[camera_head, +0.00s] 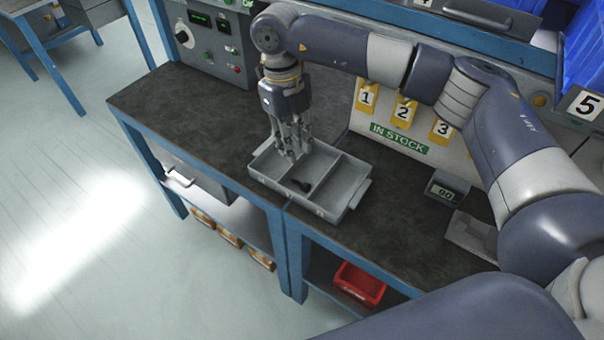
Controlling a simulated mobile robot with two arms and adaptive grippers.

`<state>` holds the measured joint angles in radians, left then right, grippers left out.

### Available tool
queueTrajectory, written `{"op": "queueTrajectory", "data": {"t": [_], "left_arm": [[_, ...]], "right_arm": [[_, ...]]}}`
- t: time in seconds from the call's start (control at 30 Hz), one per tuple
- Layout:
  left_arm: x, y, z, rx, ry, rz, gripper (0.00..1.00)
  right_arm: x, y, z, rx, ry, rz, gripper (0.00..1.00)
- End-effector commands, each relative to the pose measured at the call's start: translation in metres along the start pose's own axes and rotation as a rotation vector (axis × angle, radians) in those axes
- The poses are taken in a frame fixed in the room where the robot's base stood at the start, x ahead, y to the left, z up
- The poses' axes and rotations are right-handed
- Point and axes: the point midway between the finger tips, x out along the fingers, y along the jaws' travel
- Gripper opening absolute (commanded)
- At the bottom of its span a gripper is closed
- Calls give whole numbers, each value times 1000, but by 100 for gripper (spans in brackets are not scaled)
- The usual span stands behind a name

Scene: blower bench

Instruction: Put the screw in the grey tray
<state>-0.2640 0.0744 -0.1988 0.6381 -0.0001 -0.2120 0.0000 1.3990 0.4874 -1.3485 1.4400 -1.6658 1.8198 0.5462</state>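The grey tray (334,211) stands on the dark bench top and is split by dividers into compartments. A small dark object (301,186), which looks like the screw, lies on the tray floor near the front wall. My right gripper (292,154) points down over the tray's left part, to the left of and behind the dark object. Its fingertips are low, at about the tray's rim, and apart from that object. The gap between the fingers is too small to make out. My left gripper is out of view.
A control panel (213,40) stands behind the tray. An "IN STOCK" board (398,138) with numbered yellow tags stands behind right. A small display (446,190) sits to the right. The bench (170,105) left of the tray is clear. A red bin (359,284) is below.

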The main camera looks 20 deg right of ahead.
Motion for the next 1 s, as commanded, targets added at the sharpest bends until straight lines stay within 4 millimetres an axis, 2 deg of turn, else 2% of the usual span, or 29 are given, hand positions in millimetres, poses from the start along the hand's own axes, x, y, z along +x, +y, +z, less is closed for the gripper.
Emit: {"op": "queueTrajectory", "data": {"t": [0.1, 0.2, 0.3, 0.37, 0.6, 0.67, 0.77, 0.97, 1.0], "left_arm": [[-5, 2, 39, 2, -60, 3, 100], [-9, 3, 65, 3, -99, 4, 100], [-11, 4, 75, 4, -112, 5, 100], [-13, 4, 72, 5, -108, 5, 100], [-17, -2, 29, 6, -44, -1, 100], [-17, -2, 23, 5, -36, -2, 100], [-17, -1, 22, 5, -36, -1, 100], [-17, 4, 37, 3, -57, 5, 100], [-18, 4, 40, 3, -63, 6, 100]], "right_arm": [[20, 0, -2, 0, 5, 3, 25], [36, 0, -1, 1, 5, 2, 25], [45, 0, -1, 0, 2, 3, 25], [51, 0, -1, 0, 2, 3, 25], [86, -1, -2, -2, 3, 5, 25], [92, -1, -2, -2, 3, 4, 25], [97, -1, -1, -2, 0, 3, 25], [98, -1, -1, -2, 0, 3, 25], [98, -1, -1, -2, 0, 3, 16]]}}
